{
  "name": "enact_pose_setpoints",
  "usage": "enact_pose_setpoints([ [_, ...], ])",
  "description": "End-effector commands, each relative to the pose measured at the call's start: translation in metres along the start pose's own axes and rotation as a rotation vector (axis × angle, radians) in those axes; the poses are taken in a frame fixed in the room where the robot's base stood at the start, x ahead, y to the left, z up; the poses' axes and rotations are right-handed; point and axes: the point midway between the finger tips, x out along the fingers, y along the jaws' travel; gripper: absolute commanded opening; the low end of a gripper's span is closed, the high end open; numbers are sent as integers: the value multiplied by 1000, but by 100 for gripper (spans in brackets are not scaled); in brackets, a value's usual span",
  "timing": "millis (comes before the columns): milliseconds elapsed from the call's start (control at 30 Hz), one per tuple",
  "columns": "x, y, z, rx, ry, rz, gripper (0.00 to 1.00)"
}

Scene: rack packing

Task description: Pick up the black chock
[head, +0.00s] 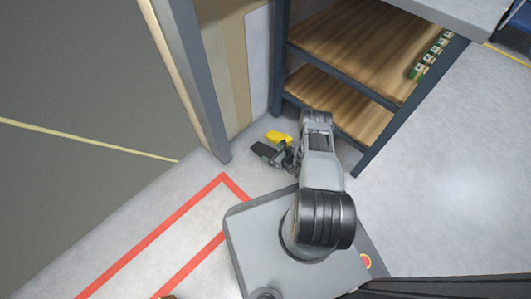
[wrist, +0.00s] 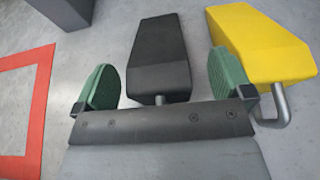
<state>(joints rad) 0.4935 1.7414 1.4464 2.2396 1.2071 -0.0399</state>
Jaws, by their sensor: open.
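The black chock (wrist: 159,58) lies on the grey floor, a wedge block with a metal handle at its near end. In the head view the black chock (head: 263,149) is a small dark shape beside the rack. My gripper (wrist: 164,82) is open, with one green finger pad on each side of the chock in the wrist view. The chock shows between the pads, with gaps on both sides, so it is not gripped. In the head view my gripper (head: 284,158) is at the chock, partly hidden by my arm.
A yellow chock (wrist: 262,45) with a metal handle lies close to the right; it also shows in the head view (head: 278,136). A shelf rack (head: 340,60) with wooden boards stands behind. A grey post (head: 190,75) stands at left. Red floor tape (head: 150,235) marks the open floor.

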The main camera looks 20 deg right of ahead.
Motion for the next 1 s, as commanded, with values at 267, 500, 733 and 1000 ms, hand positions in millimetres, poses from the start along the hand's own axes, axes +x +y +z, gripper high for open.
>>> enact_pose_setpoints([
  [267,2,4,1,-3,0,9,83],
  [500,1,3,1,-2,1,7,60],
  [733,0,2,0,-1,1,6,38],
  [1000,0,1,1,-3,-2,4,25],
])
